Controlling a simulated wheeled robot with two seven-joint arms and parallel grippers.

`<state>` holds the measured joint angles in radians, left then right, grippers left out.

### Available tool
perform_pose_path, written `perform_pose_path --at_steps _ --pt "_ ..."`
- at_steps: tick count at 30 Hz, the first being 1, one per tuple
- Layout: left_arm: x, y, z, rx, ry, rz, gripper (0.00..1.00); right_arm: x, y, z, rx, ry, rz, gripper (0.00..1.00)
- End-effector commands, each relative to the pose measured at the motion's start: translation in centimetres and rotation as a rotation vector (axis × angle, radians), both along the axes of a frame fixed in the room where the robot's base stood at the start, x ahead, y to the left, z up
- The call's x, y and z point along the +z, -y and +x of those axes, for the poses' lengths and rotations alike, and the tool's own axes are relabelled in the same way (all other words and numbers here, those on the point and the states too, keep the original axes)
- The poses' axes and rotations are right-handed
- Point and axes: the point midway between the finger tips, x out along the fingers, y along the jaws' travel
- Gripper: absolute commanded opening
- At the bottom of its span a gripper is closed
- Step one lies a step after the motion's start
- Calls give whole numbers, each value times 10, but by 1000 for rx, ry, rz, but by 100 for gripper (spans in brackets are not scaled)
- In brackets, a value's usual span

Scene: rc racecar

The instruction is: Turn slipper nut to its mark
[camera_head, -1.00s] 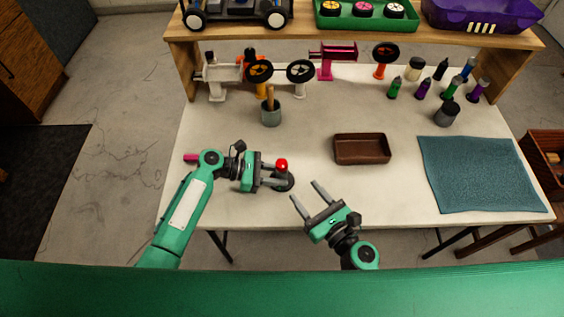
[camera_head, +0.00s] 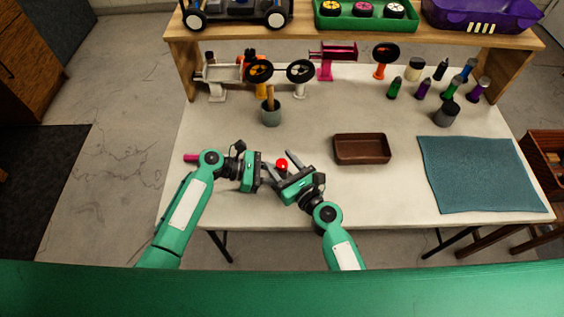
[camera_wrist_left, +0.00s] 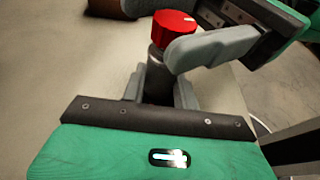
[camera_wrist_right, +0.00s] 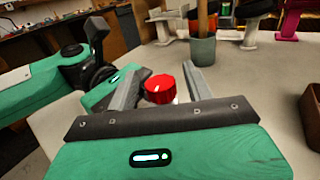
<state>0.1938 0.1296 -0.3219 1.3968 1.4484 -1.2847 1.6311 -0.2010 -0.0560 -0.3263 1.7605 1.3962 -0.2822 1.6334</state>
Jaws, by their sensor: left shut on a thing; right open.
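The red slipper nut (camera_head: 282,163) sits on top of an upright dark cylindrical post (camera_wrist_left: 157,85). My left gripper (camera_head: 270,174) is shut on the post below the nut. My right gripper (camera_head: 279,164) is open, with one finger on each side of the nut in the right wrist view. In the left wrist view one right finger (camera_wrist_left: 212,48) overlaps the nut's edge; I cannot tell whether it touches. The post's base is hidden.
A brown tray (camera_head: 362,149) and a blue cloth (camera_head: 480,174) lie to the right. A grey cup (camera_head: 271,117) with a wooden-handled tool stands behind. Several bottles and stands line the back beneath a wooden shelf (camera_head: 350,34). The table between is clear.

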Motion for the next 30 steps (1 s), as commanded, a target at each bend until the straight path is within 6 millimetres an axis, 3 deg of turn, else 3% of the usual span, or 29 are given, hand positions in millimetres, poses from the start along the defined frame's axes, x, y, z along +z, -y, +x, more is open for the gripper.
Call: perform_pose_path --at_steps 4,11,20,30 --pt "0 0 0 0 0 0 9 0 0 0 0 0 0 51" --pt "0 0 0 0 0 0 9 0 0 0 0 0 0 7" --pt "0 0 0 0 0 0 9 0 -1 0 -35 2 1 6" --pt "0 0 0 -1 0 0 9 1 -2 0 -223 3 2 6"
